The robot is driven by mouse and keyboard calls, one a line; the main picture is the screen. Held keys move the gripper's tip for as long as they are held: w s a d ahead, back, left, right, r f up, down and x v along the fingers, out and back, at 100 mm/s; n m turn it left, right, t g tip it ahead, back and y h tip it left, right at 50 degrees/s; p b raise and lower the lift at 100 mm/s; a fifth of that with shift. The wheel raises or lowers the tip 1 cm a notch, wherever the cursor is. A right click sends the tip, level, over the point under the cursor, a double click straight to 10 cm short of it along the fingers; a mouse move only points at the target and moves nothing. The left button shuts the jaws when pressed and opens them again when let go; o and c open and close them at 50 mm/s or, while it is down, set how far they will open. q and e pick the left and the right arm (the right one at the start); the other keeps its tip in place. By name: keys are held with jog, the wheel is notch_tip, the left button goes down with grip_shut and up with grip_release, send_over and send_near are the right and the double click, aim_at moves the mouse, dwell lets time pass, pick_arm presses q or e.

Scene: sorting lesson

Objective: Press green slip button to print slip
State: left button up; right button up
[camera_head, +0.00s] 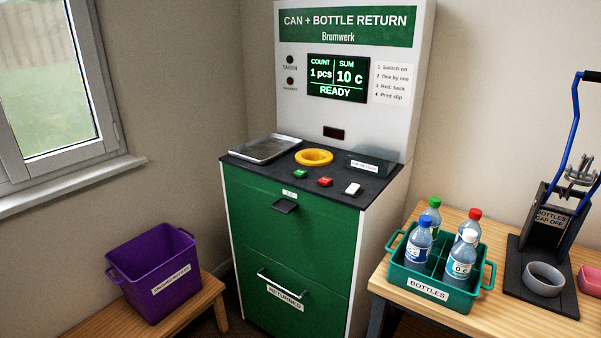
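The green slip button (300,174) sits on the dark top of the can and bottle return machine (345,130), near its front edge. A red button (325,182) and a white switch or button (352,188) are to its right. The machine's display (337,78) reads count 1 pcs, sum 10 c, READY. A slot (289,207) with a dark lip is on the green front below the buttons. No slip shows there. Neither of my grippers is in view.
A metal tray (263,149), yellow ring opening (314,157) and dark bin (373,166) are on the machine top. A green crate (438,291) with several bottles stands on the right table. A purple crate (158,273) stands on the left bench. Space above the buttons is clear.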

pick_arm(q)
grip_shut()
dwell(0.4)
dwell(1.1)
